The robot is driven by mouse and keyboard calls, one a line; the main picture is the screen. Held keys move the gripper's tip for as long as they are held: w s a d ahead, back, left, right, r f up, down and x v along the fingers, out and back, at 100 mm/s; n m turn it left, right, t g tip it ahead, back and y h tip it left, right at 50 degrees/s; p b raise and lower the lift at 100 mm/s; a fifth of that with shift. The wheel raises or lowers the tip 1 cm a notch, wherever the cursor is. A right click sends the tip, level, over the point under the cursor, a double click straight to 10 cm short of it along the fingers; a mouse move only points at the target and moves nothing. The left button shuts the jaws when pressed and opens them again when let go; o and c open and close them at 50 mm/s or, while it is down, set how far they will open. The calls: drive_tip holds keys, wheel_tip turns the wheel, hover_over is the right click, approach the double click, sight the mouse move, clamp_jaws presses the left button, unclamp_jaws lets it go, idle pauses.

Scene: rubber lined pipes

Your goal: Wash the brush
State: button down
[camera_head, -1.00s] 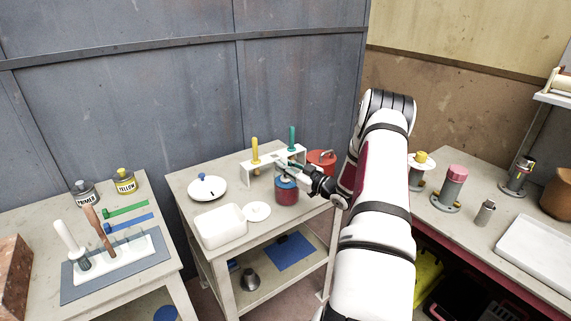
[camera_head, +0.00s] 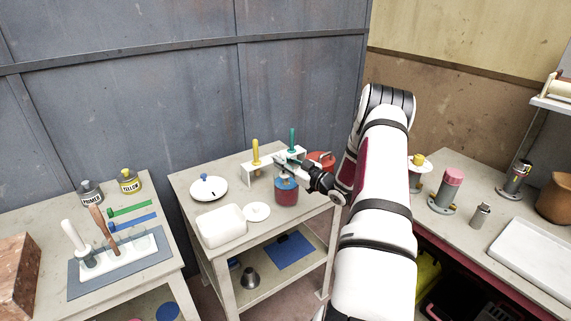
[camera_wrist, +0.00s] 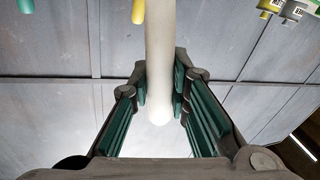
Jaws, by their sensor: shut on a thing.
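My gripper (camera_head: 280,161) is shut on a white rod-like handle, probably the brush's, above the small middle table. In the wrist view the white handle (camera_wrist: 160,60) runs from the top edge down between the green-padded fingers (camera_wrist: 160,105); its rounded end shows. Its bristles are out of that view. Below the gripper stands a jar (camera_head: 286,197) with a red lower part and a blue upper band. I cannot tell whether the brush reaches inside the jar. Behind is a white rack (camera_head: 258,172) with a yellow-handled tool (camera_head: 255,151) and a green-handled tool (camera_head: 292,139).
The middle table also holds a white tub (camera_head: 221,226), a small white disc (camera_head: 256,211), a white round lid (camera_head: 209,188) and a red pot (camera_head: 322,158). The left table has a brush stand (camera_head: 136,259) and labelled bottles (camera_head: 130,181). The right table holds several cylinders (camera_head: 447,189).

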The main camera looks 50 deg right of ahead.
sight(281, 152)
drive_tip(key=shift+s+a+r+p, duration=0.1)
drive_tip(key=shift+a+r+p, duration=0.1)
drive_tip(key=shift+r+p, duration=0.6)
drive_tip(key=shift+s+a+r+p, duration=0.15)
drive_tip(key=shift+r+p, duration=0.25)
drive_tip(key=shift+r, duration=0.85)
drive_tip(key=shift+w+a+r+p, duration=0.1)
drive_tip(key=shift+a+r+p, duration=0.1)
drive_tip(key=shift+r+p, duration=0.6)
drive_tip(key=shift+r, duration=0.15)
